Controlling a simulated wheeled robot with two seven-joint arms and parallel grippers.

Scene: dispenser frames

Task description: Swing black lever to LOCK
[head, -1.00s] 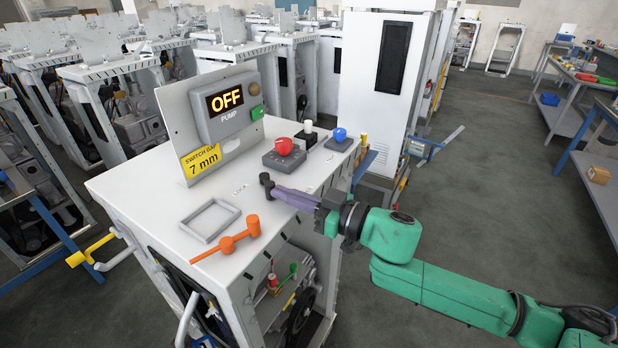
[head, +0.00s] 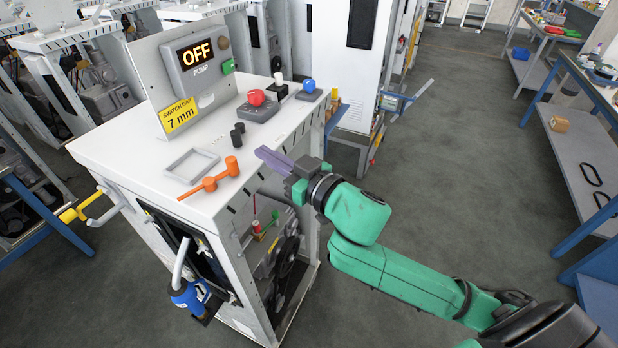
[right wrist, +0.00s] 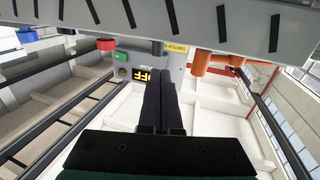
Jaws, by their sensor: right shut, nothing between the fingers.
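The black lever (head: 237,133) shows in the head view as two short dark upright pieces on the white cabinet top (head: 140,145), between the orange lever and the red button. No LOCK marking is readable. My right gripper (head: 259,151) is shut and empty. Its purple fingers reach from the right over the cabinet's front right edge, with their tips a little right of the black lever and apart from it. My left gripper is not in view.
The orange lever (head: 212,180) and a grey frame (head: 191,165) lie nearer the front. The red button (head: 257,97), a white-topped switch (head: 278,80) and a blue knob (head: 309,86) stand farther back. The OFF pump panel (head: 196,56) rises behind. Floor right of the cabinet is clear.

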